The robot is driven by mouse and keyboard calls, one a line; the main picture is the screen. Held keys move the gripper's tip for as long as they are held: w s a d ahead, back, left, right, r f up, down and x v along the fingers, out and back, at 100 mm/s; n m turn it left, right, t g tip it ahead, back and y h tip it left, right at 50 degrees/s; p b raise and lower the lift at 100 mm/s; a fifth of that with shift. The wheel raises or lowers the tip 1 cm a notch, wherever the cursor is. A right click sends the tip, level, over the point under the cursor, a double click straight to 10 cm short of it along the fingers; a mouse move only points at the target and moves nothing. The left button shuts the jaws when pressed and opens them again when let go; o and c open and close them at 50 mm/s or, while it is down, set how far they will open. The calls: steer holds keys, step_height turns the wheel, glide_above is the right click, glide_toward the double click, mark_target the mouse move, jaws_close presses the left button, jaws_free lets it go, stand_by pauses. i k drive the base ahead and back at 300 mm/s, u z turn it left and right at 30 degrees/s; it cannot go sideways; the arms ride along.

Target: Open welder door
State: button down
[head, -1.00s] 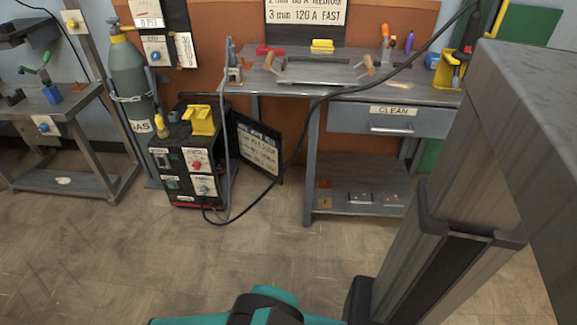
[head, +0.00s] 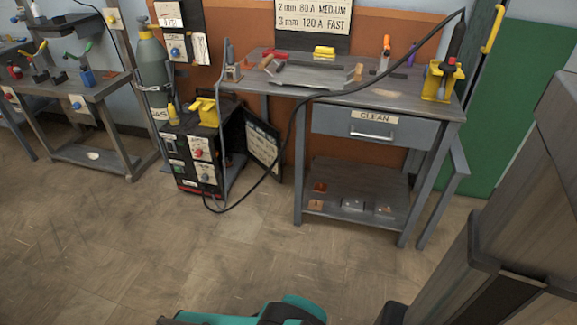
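The welder (head: 197,172) is a black box on the floor left of the workbench, with white labels, a red knob and a yellow piece on top. Its labelled front faces me. A dark panel with white lettering (head: 263,143) stands at an angle by its right side; I cannot tell whether this is the welder's door swung out or a separate board. Teal and dark parts of my arm (head: 275,312) show at the bottom edge, well short of the welder. My gripper's fingers are not visible.
The workbench (head: 300,95) with a CLEAN drawer (head: 372,127) stands right of the welder. A black cable (head: 289,150) runs from the welder over the bench. A gas cylinder (head: 152,70) and side table (head: 92,95) are left. Floor (head: 130,240) ahead is clear.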

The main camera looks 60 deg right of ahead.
mark_target(264, 142)
steer(key=k, duration=1.45)
steer(key=z, duration=0.75)
steer(key=i, duration=1.15)
steer(key=u, duration=0.05)
